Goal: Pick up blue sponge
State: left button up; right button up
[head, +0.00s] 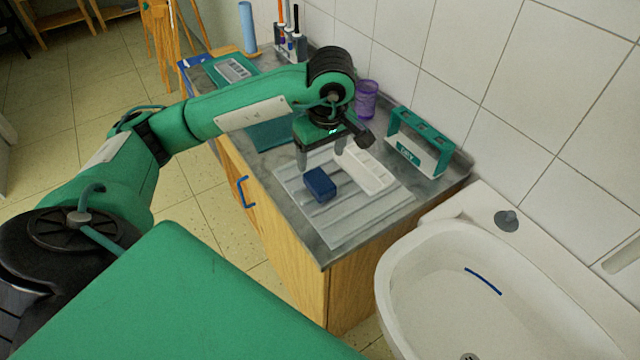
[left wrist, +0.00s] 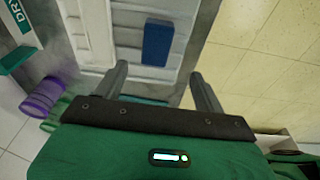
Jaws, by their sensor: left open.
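The blue sponge (head: 319,184) is a small dark blue block. It lies on the pale ridged drying board (head: 345,228) on the counter. In the left wrist view the sponge (left wrist: 158,43) lies beyond my fingertips, between their lines and apart from them. My left gripper (head: 321,160) is open and empty, above the board just behind the sponge, pointing down. Its two fingers also show in the left wrist view (left wrist: 162,82). My right gripper is in neither view.
A white palette tray (head: 366,172) lies right beside the sponge. A green rack (head: 418,143) and a purple cup (head: 366,99) stand by the tiled wall. A white sink (head: 460,285) is at the right. The board's front part is clear.

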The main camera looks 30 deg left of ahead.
pick_arm(q)
send_over(320, 180)
jog(key=s, duration=0.1)
jog(key=f, duration=0.4)
jog(key=shift+d+f, duration=0.25)
jog(key=shift+f, duration=0.5)
jog(key=shift+w+f+p, duration=0.15)
jog(key=shift+f+p, duration=0.15)
jog(key=shift+p, duration=0.05)
jog(key=f, duration=0.2)
jog(key=f+p, duration=0.1)
jog(key=shift+w+a+f, duration=0.15)
jog(key=shift+w+a, duration=0.1)
jog(key=shift+w, duration=0.1)
jog(key=shift+a+f, duration=0.1)
jog(key=shift+f, duration=0.5)
jog(key=c, duration=1.1)
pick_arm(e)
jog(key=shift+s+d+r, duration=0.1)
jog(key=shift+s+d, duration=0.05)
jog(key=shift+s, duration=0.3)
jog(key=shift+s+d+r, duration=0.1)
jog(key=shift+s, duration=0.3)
